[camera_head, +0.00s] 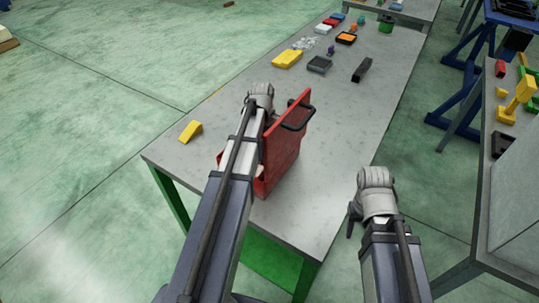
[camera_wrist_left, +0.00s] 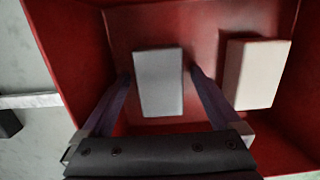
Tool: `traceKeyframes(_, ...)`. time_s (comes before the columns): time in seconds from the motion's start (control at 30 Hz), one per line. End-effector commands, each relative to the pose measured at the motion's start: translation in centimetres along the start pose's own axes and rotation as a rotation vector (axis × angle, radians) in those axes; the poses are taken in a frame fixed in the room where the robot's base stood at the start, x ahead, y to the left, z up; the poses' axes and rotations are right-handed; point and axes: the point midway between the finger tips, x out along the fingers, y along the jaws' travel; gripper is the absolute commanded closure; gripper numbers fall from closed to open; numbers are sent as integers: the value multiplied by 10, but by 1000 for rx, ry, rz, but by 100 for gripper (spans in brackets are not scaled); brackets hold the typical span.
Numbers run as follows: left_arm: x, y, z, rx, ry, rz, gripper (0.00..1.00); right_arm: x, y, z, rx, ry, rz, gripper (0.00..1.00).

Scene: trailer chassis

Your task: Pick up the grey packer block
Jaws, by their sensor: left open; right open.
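The grey packer block (camera_wrist_left: 158,92) lies inside an open red box (camera_wrist_left: 66,42) in the left wrist view. A cream block (camera_wrist_left: 257,74) lies to its right in the same box. My left gripper (camera_wrist_left: 159,73) is open, with one finger on each side of the grey block. I cannot tell whether the fingers touch it. In the head view the red box (camera_head: 284,152) stands on the table under my left arm, which hides the grey block and the left fingertips. My right gripper (camera_head: 358,214) is open and empty, beyond the table's right edge.
The grey table (camera_head: 345,125) has free room right of the box. A yellow wedge (camera_head: 191,131) lies at the left edge. A yellow piece (camera_head: 287,59), a dark tray (camera_head: 320,65) and a black bar (camera_head: 362,70) lie farther back. Another bench stands at right.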

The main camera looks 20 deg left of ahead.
Motion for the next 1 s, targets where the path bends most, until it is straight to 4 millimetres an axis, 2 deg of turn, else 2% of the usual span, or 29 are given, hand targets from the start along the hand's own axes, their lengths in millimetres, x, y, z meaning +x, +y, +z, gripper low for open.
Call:
traceKeyframes(0.17,-1,0,0,0,0,0,4,-1,0,0,0,0,0,50)
traceKeyframes(1.0,-1,0,0,1,0,0,98,-1,0,0,0,0,0,50)
